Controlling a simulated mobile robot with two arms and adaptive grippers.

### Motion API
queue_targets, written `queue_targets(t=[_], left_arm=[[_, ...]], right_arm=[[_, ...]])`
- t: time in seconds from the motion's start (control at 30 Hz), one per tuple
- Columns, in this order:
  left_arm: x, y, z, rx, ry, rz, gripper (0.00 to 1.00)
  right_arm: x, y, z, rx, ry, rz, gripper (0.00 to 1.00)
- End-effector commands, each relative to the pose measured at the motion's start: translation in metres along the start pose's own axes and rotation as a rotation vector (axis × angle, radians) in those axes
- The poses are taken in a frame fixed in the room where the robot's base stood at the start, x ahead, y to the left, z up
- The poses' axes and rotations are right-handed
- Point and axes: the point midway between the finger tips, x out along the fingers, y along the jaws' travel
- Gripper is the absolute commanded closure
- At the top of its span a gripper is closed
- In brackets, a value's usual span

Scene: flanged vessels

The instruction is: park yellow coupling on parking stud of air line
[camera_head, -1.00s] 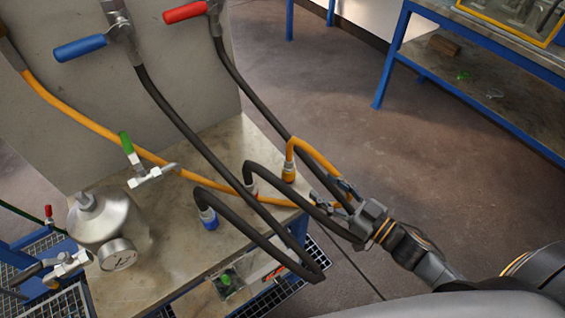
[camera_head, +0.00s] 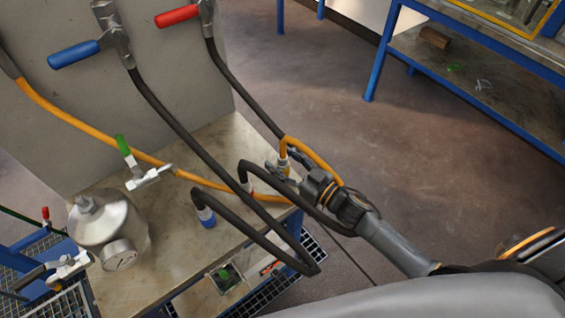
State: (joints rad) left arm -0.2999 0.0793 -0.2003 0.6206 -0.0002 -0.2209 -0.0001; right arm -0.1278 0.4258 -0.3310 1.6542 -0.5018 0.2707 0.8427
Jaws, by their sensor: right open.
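The yellow coupling (camera_head: 283,162) is at the end of the orange air hose (camera_head: 95,132), upright near the right edge of the bench top. The hose loops up over it. My right gripper (camera_head: 287,168) is open at the coupling, with a finger on either side of it in the picture. I cannot tell whether the fingers touch it. The gripper covers part of the coupling, and what is under it is hidden. I cannot make out a parking stud. My left gripper is not in view.
A blue coupling (camera_head: 206,216) and a red-marked coupling (camera_head: 247,184) stand nearby on black hoses that loop close to my right gripper. A steel vessel (camera_head: 100,222) with a gauge stands on the bench (camera_head: 165,255) at left. Open floor (camera_head: 400,180) lies to the right.

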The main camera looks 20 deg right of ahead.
Motion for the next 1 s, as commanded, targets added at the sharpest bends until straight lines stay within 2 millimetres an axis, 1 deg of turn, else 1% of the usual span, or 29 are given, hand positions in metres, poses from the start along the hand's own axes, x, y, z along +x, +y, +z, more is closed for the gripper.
queue_targets(t=[0.17, 0.2, 0.27, 0.3, 0.43, 0.47, 0.87, 1.0], left_arm=[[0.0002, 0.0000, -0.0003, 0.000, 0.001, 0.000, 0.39], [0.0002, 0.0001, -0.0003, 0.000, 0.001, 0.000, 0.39], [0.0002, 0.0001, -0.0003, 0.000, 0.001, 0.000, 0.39], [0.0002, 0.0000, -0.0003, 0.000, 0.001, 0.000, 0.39], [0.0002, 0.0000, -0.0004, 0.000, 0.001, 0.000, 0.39], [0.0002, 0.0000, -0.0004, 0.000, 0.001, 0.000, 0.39], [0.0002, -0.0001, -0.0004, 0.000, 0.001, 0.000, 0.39], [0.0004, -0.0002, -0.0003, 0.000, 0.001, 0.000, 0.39]], right_arm=[[0.0002, 0.0002, 0.0005, 0.000, -0.001, 0.000, 0.47], [0.0001, 0.0002, 0.0005, 0.000, -0.001, 0.000, 0.51], [0.0000, 0.0003, 0.0005, 0.000, -0.001, 0.001, 0.64], [0.0000, 0.0003, 0.0005, 0.000, -0.001, 0.001, 0.72], [-0.0002, 0.0004, 0.0005, 0.000, -0.001, 0.001, 0.98], [-0.0002, 0.0004, 0.0004, 0.000, -0.001, 0.001, 1.00], [0.0000, 0.0004, -0.0010, 0.000, 0.001, 0.000, 1.00], [-0.0001, 0.0008, -0.0064, -0.001, 0.001, -0.001, 1.00]])
